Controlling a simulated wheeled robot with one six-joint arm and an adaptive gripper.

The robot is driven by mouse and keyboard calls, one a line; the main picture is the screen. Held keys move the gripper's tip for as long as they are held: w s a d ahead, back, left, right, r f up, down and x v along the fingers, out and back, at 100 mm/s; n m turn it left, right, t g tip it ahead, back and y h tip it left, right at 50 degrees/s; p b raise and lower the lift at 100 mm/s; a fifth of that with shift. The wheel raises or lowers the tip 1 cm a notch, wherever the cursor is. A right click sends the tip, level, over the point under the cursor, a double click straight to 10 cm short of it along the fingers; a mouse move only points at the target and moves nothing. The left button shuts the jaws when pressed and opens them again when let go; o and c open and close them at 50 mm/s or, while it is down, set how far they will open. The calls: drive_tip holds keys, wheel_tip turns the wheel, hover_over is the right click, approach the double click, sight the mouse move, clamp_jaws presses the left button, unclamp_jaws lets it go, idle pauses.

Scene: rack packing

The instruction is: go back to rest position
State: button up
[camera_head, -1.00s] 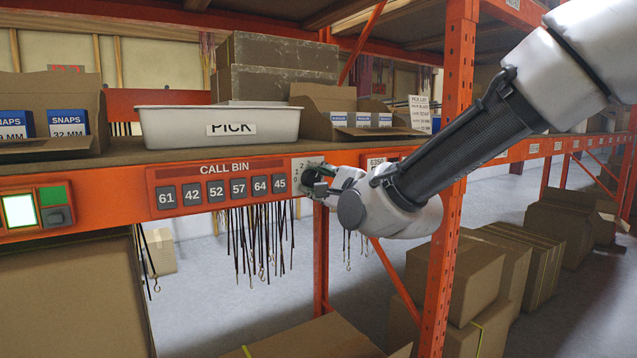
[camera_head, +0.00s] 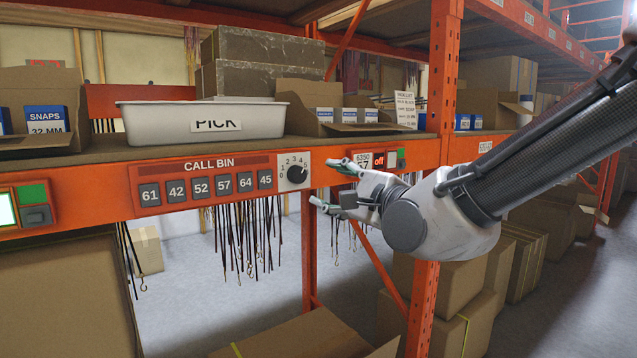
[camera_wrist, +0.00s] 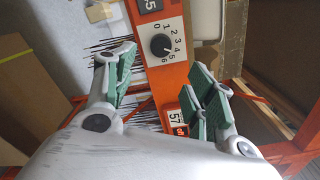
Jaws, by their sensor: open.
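My gripper (camera_head: 335,187) is open and empty in front of the orange shelf beam, just right of the dial (camera_head: 294,172). The dial is a black knob on a white plate with printed numbers around it. In the wrist view, my gripper (camera_wrist: 160,82) shows its green-padded fingers spread wide, with the dial (camera_wrist: 161,46) beyond and between them, not touched. My forearm comes in from the right of the head view.
The beam carries a call bin panel (camera_head: 208,183) with numbered buttons. A display reading "off" (camera_head: 379,162) is close behind my gripper. A white PICK bin (camera_head: 150,124) and open cartons stand on the shelf. An orange upright (camera_head: 443,85) stands beside my arm.

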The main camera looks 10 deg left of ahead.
drive_tip(key=shift+v, duration=0.9)
drive_tip(key=s+d+f+n+g+h, duration=0.2)
drive_tip(key=s+f+n+g, duration=0.1)
drive_tip(key=f+n, duration=0.35)
drive_tip(key=s+d+f+n+g+h, duration=0.1)
drive_tip(key=s+f+n+g+h, duration=0.15)
drive_tip(key=f+n, duration=0.4)
drive_tip(key=s+d+f+n+g+h, duration=0.1)
drive_tip(key=d+f+n+g+h, duration=0.15)
drive_tip(key=d, duration=0.75)
drive_tip(key=s+d+f+n+g+h, duration=0.1)
drive_tip(key=d+n+h, duration=0.2)
drive_tip(key=d, duration=0.6)
drive_tip(key=s+d+r+m+h, duration=0.1)
drive_tip(key=s+d, duration=0.1)
drive_tip(key=d, duration=0.6)
drive_tip(key=s+d+r+m+t+h, duration=0.1)
drive_tip(key=s+d+r+m, duration=0.1)
drive_tip(key=d, duration=0.6)
drive_tip(key=s+d+r+m+h, duration=0.1)
drive_tip(key=s+d, duration=0.2)
drive_tip(key=d, duration=0.6)
drive_tip(key=shift+r+h, duration=0.3)
drive_tip(key=shift+r, duration=0.1)
